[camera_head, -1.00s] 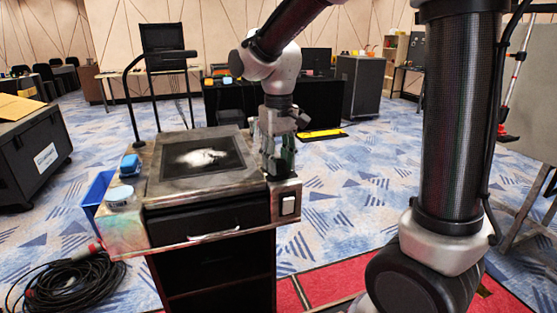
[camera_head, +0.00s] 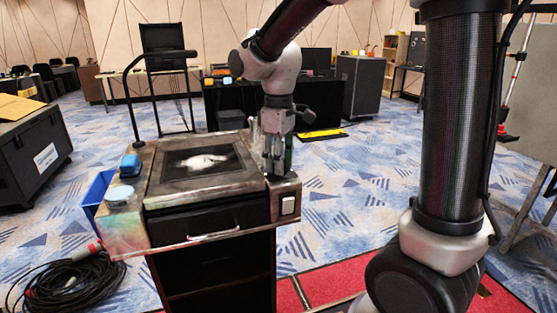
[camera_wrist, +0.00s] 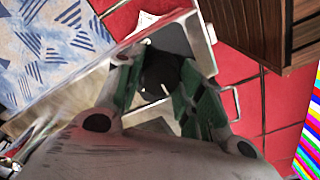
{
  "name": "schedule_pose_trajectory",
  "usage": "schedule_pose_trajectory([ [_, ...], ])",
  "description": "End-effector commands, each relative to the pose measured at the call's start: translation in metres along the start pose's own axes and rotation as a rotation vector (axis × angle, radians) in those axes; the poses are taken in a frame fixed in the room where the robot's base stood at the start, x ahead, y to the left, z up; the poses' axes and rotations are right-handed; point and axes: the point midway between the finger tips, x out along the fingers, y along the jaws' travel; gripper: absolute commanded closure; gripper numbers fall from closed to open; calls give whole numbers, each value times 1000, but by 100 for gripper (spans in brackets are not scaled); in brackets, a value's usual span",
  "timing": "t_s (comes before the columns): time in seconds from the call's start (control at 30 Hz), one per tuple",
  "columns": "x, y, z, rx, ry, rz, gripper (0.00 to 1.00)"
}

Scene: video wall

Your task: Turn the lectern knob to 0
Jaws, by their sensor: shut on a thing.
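The lectern (camera_head: 200,191) stands left of centre in the head view, with a dark inset panel on its top. My gripper (camera_head: 279,172) points down onto the right side of the lectern top. In the wrist view my gripper (camera_wrist: 165,98) has its green-padded fingers on either side of a round black knob (camera_wrist: 160,72), and it is shut on it.
A blue object (camera_head: 130,164) and a round light-coloured item (camera_head: 120,195) are on the left side. A black cable coil (camera_head: 70,283) lies on the floor at left.

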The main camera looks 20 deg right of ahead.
Motion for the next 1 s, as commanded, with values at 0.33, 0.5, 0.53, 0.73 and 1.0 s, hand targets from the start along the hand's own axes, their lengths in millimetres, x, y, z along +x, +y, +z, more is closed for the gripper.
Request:
schedule_pose_trajectory([
  [0.33, 0, 0, 0, -7, 1, 2, 86],
  [0.5, 0, 0, 0, -6, 1, 2, 40],
  [0.53, 0, 0, 0, -6, 0, 1, 40],
  [0.73, 0, 0, 0, -5, 0, 1, 40],
  [1.0, -22, 0, -1, -5, 3, 2, 40],
])
